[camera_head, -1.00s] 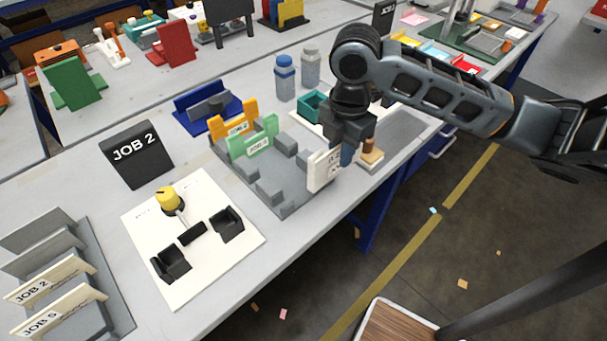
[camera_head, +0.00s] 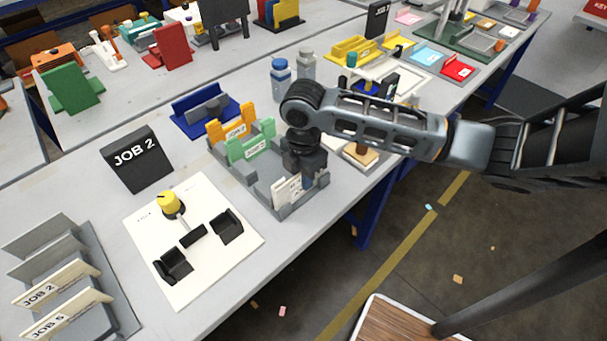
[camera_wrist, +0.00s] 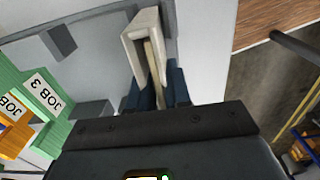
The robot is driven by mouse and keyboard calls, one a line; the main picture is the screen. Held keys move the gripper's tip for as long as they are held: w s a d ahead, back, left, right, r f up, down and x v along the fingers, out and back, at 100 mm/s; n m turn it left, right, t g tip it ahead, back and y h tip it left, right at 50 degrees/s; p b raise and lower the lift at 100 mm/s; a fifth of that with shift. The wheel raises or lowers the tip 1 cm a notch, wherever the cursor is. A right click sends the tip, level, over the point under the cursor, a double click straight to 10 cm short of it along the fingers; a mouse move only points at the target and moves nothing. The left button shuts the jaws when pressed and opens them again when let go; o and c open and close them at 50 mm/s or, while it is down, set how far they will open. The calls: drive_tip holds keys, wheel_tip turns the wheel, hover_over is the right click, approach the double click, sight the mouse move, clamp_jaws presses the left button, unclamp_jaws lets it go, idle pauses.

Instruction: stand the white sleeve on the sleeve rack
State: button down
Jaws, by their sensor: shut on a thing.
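The white sleeve (camera_head: 287,190) is in my gripper at the front right end of the grey sleeve rack (camera_head: 246,174). Its lettered face points to the front left in the head view. In the wrist view, the sleeve (camera_wrist: 144,24) shows its hollow side, held between the blue fingers of my gripper (camera_wrist: 156,94). The sleeve is low, between the rack's end blocks; whether its bottom touches the rack cannot be told. An orange sleeve (camera_head: 234,130) and a green sleeve (camera_head: 252,148) stand in the rack's back left part. My wrist hides part of the rack's middle.
A white panel (camera_head: 150,227) with a yellow knob (camera_head: 170,205) lies left of the rack. A black JOB 2 sign (camera_head: 136,157) stands behind it. Two bottles (camera_head: 281,80) stand behind my arm. The table's front edge runs close to the rack.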

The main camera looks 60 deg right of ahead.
drive_tip(key=shift+f, duration=0.1)
drive_tip(key=c, duration=1.1)
unclamp_jaws()
